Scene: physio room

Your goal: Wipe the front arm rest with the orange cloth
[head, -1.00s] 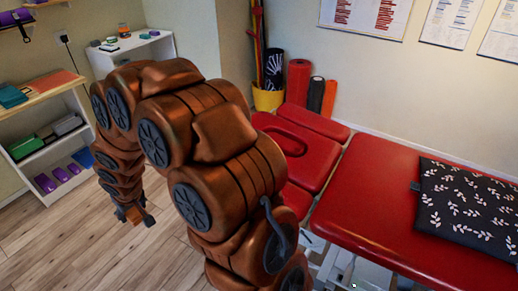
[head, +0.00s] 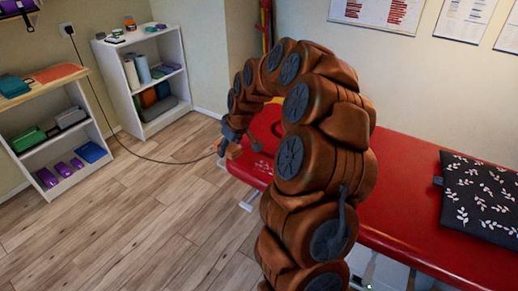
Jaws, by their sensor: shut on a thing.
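My gripper (head: 226,148) is at the left end of the red treatment table (head: 420,225), beside the red head-end padding. A small orange piece (head: 234,152) shows at its jaws; it looks like the orange cloth, held in the shut gripper. The front arm rest (head: 246,168) is the red pad at the near left of the head end, just below and right of the gripper.
A patterned dark cushion (head: 483,195) lies on the table. A white shelf (head: 145,75) and a wood-topped shelf (head: 55,125) with an orange-red flat item (head: 58,72) stand at the left. A cable (head: 150,160) runs across the wooden floor, which is otherwise clear.

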